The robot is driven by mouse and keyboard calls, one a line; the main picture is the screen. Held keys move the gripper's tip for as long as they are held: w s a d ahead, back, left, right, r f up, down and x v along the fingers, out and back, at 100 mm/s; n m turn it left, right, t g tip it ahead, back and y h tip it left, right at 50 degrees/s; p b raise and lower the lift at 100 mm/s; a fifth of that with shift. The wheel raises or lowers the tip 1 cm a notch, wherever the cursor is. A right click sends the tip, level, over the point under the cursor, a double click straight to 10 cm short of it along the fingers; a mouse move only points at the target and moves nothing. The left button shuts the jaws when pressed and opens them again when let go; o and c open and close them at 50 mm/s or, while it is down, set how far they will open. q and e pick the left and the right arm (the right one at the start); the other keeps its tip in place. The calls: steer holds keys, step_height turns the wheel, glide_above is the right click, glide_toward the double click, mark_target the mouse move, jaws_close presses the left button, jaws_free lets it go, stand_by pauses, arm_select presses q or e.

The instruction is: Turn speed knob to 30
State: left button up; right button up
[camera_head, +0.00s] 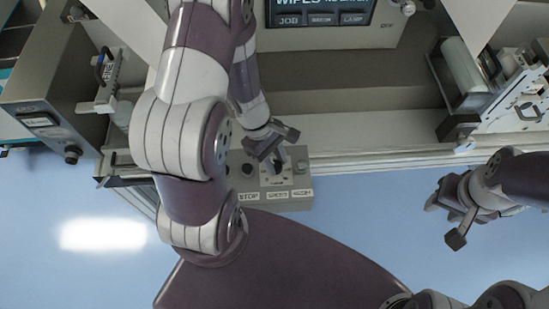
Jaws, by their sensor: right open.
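A grey control box (300,182) stands at the front edge of the machine, near the middle of the picture. It has a row of small white labels along its near side; the left one seems to read STOP. A dark round control (248,169) is on its left part. A dark knob on a light dial plate (277,181) is in its middle, partly hidden by my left gripper (272,143). The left gripper is right at this knob; its grip on it is unclear. My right gripper (446,222) is open and empty, well right of the box, over the blue floor.
A display panel (322,12) with JOB and other buttons is above. A roller (465,68) and metal fittings are at the upper right. A grey housing (55,70) is at the upper left. The blue floor (370,215) between box and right gripper is clear.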

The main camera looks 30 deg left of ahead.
arm_select(q)
steer(key=c, duration=0.4)
steer(key=shift+r+m, duration=0.1)
steer(key=shift+m, duration=0.2)
steer(key=m+g+p, duration=0.1)
steer(key=m+p, duration=0.1)
steer(key=m, duration=0.1)
steer(key=shift+w+r+y+p, duration=0.1)
steer(key=shift+w+y+p, duration=0.05)
steer(key=shift+y+p, duration=0.15)
steer(key=m+p, duration=0.1)
steer(key=m, duration=0.1)
steer(key=m+g+y+p, duration=0.1)
steer(key=m, duration=0.2)
steer(key=shift+w+d+g, duration=0.1)
steer(key=shift+g, duration=0.2)
steer(key=shift+m, duration=0.3)
steer(key=o, duration=1)
